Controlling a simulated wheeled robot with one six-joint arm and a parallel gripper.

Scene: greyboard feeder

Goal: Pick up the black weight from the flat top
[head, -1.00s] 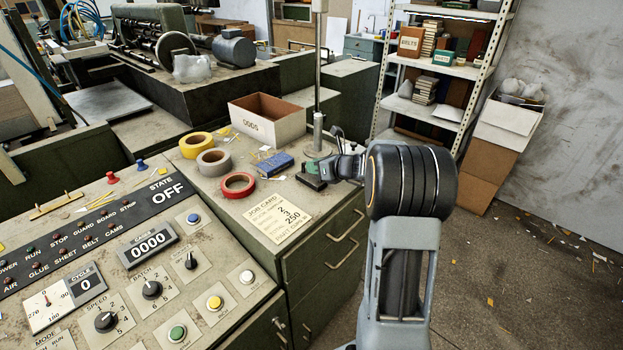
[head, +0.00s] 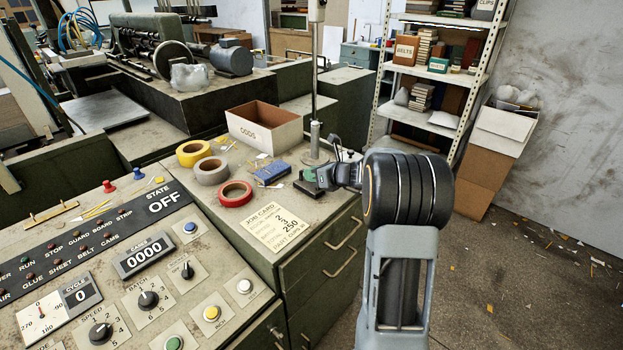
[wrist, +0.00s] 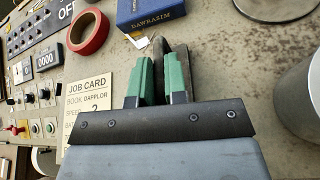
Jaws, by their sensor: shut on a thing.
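My gripper (wrist: 161,82) is over the flat top (head: 225,207) of the green cabinet. In the wrist view its two green-padded fingers are closed on the black weight (wrist: 161,60), a dark narrow piece showing between them. In the head view my gripper (head: 318,178) is at the cabinet's right side, near the blue box. I cannot tell whether the weight touches the surface.
The blue box (head: 271,172), red tape roll (head: 235,194) and job card (head: 268,230) lie left of my gripper. A metal post (head: 314,130) stands close behind it, its round base also in the wrist view. The ODDS box (head: 263,130) stands further back.

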